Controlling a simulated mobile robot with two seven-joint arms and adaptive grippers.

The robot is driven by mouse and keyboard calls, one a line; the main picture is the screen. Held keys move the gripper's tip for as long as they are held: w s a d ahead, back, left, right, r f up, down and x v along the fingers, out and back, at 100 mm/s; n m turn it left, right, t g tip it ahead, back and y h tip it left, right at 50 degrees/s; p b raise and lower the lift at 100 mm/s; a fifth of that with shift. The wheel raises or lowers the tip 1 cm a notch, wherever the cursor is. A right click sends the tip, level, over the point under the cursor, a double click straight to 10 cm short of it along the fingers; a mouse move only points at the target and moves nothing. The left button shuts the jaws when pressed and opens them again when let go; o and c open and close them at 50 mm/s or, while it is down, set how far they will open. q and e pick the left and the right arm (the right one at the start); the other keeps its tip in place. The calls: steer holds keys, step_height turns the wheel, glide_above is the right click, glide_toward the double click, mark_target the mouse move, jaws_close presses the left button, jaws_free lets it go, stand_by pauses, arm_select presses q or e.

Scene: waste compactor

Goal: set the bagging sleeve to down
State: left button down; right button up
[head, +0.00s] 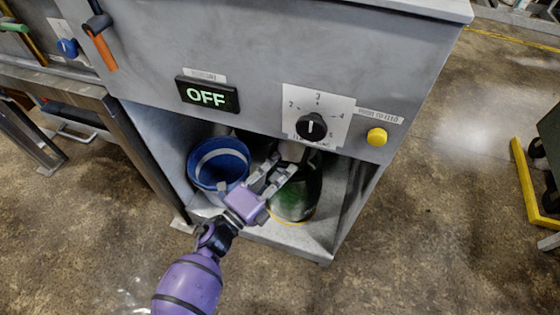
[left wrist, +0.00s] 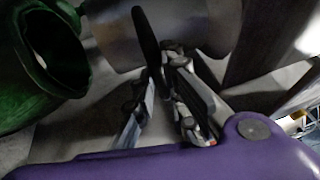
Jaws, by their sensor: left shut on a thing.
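The bagging sleeve appears to be the grey cylinder (left wrist: 200,22) at the top of the left wrist view, with a dark handle (left wrist: 147,38) in front of it. In the head view a small part of the grey sleeve (head: 293,150) shows under the machine's front panel, above the green container (head: 300,195). My left gripper (head: 283,163) reaches into the open bay below the panel. In the left wrist view its fingers (left wrist: 160,72) are closed around the lower end of the dark handle. My right gripper is in neither view.
A blue bucket (head: 219,160) stands left of the green container in the bay. Above are an OFF display (head: 207,94), a black dial (head: 311,127) and a yellow button (head: 377,137). A metal table (head: 60,80) is at left; floor in front is clear.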

arm_select(q)
step_height(320, 180, down, 10)
steer(key=b, duration=0.6)
steer(key=shift+s+a, duration=0.15)
steer(key=c, duration=1.8)
jaws_free()
steer(key=shift+f, duration=0.1)
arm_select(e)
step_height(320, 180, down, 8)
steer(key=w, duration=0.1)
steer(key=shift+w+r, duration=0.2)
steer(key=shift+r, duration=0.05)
arm_select(q)
steer(key=shift+r, duration=0.25)
steer(key=v, duration=1.1)
steer(key=shift+s+a, duration=0.2)
steer(key=shift+s, duration=0.15)
